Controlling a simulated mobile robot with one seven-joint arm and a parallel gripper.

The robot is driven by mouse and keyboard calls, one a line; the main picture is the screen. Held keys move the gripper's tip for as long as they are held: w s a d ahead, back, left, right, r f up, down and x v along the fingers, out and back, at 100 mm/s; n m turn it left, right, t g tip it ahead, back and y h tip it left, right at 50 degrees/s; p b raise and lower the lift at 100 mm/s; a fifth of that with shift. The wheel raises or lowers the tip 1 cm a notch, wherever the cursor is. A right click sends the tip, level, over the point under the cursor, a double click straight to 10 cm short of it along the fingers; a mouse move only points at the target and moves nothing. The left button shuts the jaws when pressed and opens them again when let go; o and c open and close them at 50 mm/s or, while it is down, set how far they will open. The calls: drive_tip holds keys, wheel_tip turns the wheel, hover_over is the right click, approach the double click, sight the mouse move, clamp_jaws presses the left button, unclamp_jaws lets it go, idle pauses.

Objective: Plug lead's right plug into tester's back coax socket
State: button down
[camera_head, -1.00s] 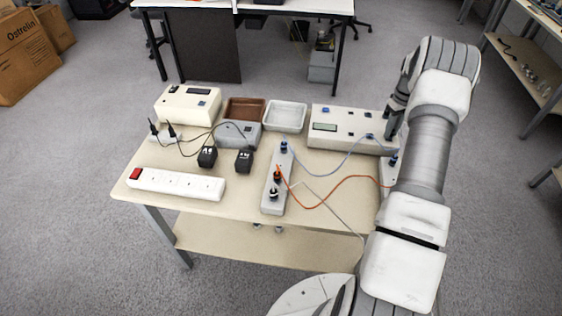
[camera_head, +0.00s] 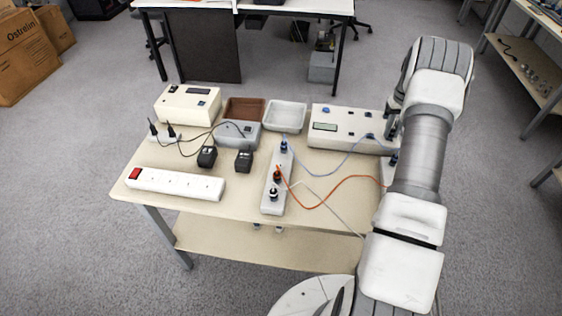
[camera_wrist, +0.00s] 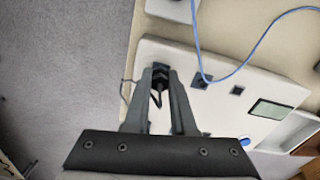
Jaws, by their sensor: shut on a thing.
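The tester (camera_head: 333,139) is a long cream box with a green display at the table's back right; it also shows in the wrist view (camera_wrist: 226,92). My gripper (camera_wrist: 161,72) is shut on a small black plug (camera_wrist: 160,77) with a thin dark cable hanging below it. The gripper is at the end of the tester away from its display. In the head view my gripper (camera_head: 393,120) is partly hidden by my arm. I cannot tell whether the plug touches the tester. The back coax socket is not clearly visible.
A blue lead (camera_head: 322,174) runs over the tester's top, with a dark connector (camera_wrist: 201,80) beside my gripper. A grey strip (camera_head: 270,203) with several plugs, an orange lead (camera_head: 345,182) and a white tray (camera_head: 288,114) are to the left.

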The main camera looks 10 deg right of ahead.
drive_tip(key=m, duration=0.3)
drive_tip(key=shift+m, duration=0.4)
drive_tip(key=m, duration=0.4)
idle(0.3)
drive_tip(key=c, duration=0.7)
unclamp_jaws()
drive_tip(key=shift+o, duration=0.2)
drive_tip(key=shift+r, duration=0.15)
